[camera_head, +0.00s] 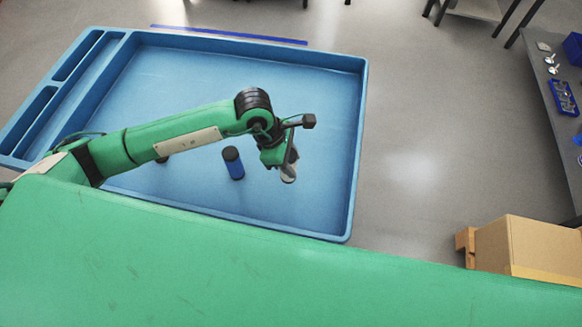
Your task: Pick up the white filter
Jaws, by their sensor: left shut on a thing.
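My left arm reaches in from the left over a large blue tray (210,218). My left gripper (288,168) points down over the right half of the tray and is shut on the white filter (288,176). Only a small pale part of the filter shows below the gripper, and the rest is hidden by the gripper. I cannot tell whether the filter touches the tray floor. My right gripper is not in view.
A blue cylinder with a black top (233,163) stands in the tray left of my gripper. Part of a small dark object (162,159) shows below my arm. A cardboard box (535,247) is at the lower right. A dark table (558,120) with parts is at the right edge.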

